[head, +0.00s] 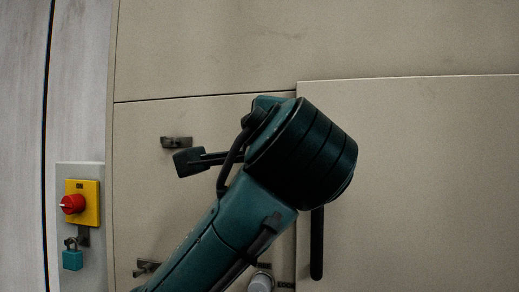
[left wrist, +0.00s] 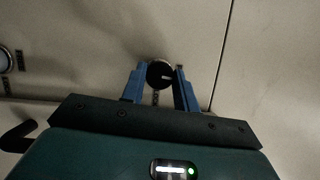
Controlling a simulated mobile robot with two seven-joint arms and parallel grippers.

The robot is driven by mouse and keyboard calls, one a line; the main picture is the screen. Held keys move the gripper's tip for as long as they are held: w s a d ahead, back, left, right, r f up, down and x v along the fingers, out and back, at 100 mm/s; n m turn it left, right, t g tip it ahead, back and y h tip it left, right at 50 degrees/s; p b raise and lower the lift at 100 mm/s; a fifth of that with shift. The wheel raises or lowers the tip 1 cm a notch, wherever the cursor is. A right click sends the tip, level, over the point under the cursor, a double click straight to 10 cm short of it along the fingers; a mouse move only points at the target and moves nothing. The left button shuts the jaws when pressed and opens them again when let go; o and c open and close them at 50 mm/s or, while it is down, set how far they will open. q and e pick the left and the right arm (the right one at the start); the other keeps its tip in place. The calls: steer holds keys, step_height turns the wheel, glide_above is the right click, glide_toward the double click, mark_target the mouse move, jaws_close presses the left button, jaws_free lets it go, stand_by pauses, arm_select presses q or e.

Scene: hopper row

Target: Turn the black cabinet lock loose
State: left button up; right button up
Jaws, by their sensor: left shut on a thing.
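The black cabinet lock (left wrist: 159,74) is a small round black cylinder with a pale mark on its face and a light ring around it, set in the beige cabinet front in the left wrist view. My left gripper (left wrist: 160,78) has its two blue fingers on either side of the lock and is shut on it. In the head view my dark green left arm rises from the bottom and hides the lock and the fingertips. My right gripper is in neither view.
A black vertical handle (head: 317,243) stands out from the cabinet right of my arm. A grey round fitting (head: 261,282) is below. A red knob (head: 73,204) on a yellow plate and a teal padlock (head: 73,260) are at far left. Dark hinges (head: 176,142) mark the door.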

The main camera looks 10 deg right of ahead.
arm_select(q)
steer(key=shift+n+g, duration=0.3)
steer(key=shift+n, duration=0.4)
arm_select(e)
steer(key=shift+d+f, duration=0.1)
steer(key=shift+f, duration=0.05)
arm_select(q)
steer(key=o, duration=1)
